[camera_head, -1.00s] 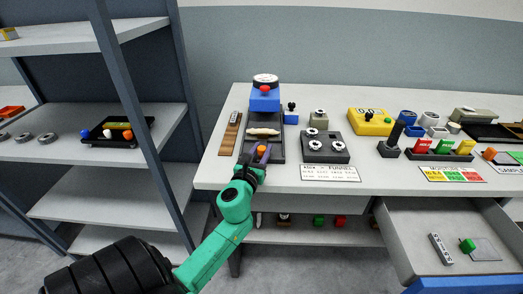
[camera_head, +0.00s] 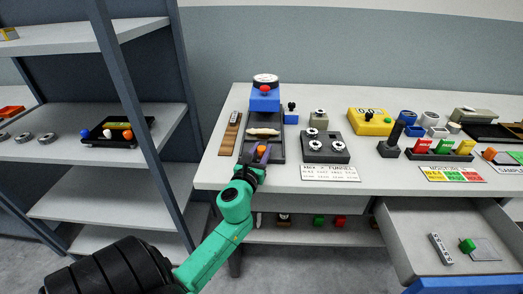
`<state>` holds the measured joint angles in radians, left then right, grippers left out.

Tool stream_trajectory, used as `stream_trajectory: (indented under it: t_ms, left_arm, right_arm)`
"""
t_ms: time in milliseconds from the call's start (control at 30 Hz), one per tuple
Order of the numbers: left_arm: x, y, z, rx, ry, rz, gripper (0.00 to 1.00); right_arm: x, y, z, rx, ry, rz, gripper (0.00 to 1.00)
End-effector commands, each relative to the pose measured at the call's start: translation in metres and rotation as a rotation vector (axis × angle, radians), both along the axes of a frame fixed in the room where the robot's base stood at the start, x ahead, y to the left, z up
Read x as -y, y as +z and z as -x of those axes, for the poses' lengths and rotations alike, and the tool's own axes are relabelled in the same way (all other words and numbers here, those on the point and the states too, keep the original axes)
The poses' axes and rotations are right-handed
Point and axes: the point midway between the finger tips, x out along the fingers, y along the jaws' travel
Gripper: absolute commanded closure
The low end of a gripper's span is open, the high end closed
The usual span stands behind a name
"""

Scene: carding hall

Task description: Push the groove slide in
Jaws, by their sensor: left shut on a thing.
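A dark tester base (camera_head: 278,147) stands on the table with a blue block (camera_head: 265,103), a red knob and a round dial at its back. A pale tuft of fibre (camera_head: 263,131) lies across its middle. At the near end is the groove slide, with an orange knob (camera_head: 262,149) and a purple strip. My left gripper (camera_head: 256,162) reaches in from the front and is shut at this near end, on the groove slide. Its dark fingers hide part of the slide, and the exact grip is too small to make out. My right gripper is not in view.
A wooden strip (camera_head: 230,133) lies left of the tester. A dark block with round weights (camera_head: 325,148) and a printed card (camera_head: 330,173) are to its right. An open drawer (camera_head: 412,250) juts out at right. Shelving (camera_head: 100,165) stands at left.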

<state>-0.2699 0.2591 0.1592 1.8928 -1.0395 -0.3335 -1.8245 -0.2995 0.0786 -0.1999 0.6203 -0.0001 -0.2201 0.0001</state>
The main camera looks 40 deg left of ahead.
Motion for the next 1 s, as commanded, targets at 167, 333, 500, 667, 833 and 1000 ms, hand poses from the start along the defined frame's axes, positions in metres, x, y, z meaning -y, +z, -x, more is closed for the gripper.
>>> stream_trajectory:
  t_ms: [167,333,500,667,833,1000]
  left_arm:
    - [-0.002,-0.001,-0.004,-0.001,-0.002,0.0,1.0]
    - [-0.017,0.0,-0.025,0.0,-0.003,-0.002,1.0]
    - [-0.023,-0.001,-0.031,-0.001,-0.001,0.001,1.0]
    - [-0.023,-0.001,-0.03,-0.001,-0.001,0.002,1.0]
    - [-0.023,-0.001,-0.03,-0.001,0.0,0.0,0.34]
    - [-0.023,0.0,-0.03,-0.001,0.0,0.0,0.34]
  right_arm:
    - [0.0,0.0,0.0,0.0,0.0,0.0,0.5]
    - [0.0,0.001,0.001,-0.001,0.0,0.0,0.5]
    - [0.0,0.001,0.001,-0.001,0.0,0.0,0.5]
    - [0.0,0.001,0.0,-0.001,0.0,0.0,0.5]
    - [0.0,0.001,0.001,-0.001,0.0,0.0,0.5]
    - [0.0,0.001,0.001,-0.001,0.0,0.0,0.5]
